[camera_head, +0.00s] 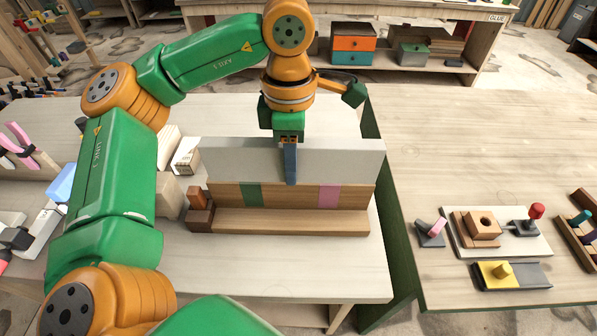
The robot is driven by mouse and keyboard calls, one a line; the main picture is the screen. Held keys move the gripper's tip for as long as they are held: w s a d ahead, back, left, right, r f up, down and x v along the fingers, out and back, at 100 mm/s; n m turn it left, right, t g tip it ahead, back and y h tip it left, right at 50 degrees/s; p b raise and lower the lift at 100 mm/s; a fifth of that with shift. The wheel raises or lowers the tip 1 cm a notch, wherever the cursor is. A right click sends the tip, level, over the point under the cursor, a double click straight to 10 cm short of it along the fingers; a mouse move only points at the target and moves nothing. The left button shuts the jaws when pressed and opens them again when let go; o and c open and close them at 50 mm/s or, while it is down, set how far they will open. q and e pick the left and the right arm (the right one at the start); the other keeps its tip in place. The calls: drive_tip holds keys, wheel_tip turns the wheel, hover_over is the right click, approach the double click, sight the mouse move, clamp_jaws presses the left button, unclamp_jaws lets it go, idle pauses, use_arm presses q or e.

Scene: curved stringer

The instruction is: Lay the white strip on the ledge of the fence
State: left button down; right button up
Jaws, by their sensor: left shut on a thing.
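The white strip (345,160) is a long pale grey-white board, standing on edge and running left to right. My left gripper (290,168) is shut on it near its middle, with a blue finger down its front face. The fence (290,195) is a wooden board with a green band at the left and a pink band at the right. Its ledge (290,222) is a bare wooden step along the front foot. The strip's lower edge lines up with the fence's top edge; I cannot tell whether they touch. My right gripper is not in view.
Small brown blocks (199,210) stand at the fence's left end. White boxes (186,155) are behind them. A dark green divider (400,240) stands to the right.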

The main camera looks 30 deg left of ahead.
use_arm(q)
drive_tip(key=f+b, duration=0.1)
drive_tip(key=s+f+b, duration=0.1)
drive_tip(key=f+b, duration=0.1)
drive_tip(key=shift+a+f, duration=0.15)
drive_tip(key=shift+f, duration=0.15)
drive_tip(key=shift+w, duration=0.4)
drive_tip(key=shift+s+f+b, duration=0.25)
drive_tip(key=shift+f+b, duration=0.1)
drive_tip(key=shift+f, duration=0.15)
drive_tip(key=c, duration=0.6)
unclamp_jaws()
drive_tip(key=shift+s+r, duration=0.1)
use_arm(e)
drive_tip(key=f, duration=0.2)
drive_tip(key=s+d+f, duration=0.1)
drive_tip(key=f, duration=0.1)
